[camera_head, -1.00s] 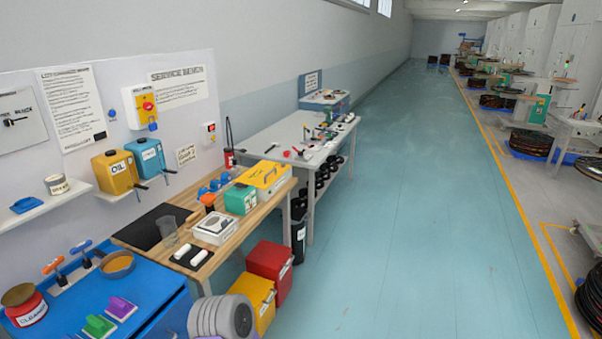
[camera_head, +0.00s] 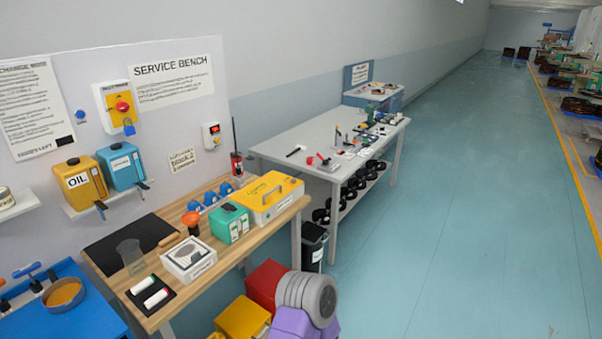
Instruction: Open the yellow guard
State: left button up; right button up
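A yellow plate (camera_head: 119,101) with a red rotary knob (camera_head: 123,106) and a blue padlock (camera_head: 129,127) is mounted on the wall panel. A yellow case (camera_head: 268,198) with a handle lies flat on the wooden bench, and its lid looks shut. Distant stations at the far right are too small to tell whether a guard is on them. Neither of my grippers is in view.
The wooden bench (camera_head: 160,318) holds a teal box (camera_head: 230,222) and a white box (camera_head: 189,259). A white table (camera_head: 285,150) stands behind it. Red (camera_head: 265,284) and yellow (camera_head: 242,318) boxes lie on the floor below. The blue-green aisle floor (camera_head: 455,200) is clear.

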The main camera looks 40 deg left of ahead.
aim_at(261, 194)
jog(key=u, duration=0.6)
jog(key=i, duration=1.45)
jog(key=u, duration=1.25)
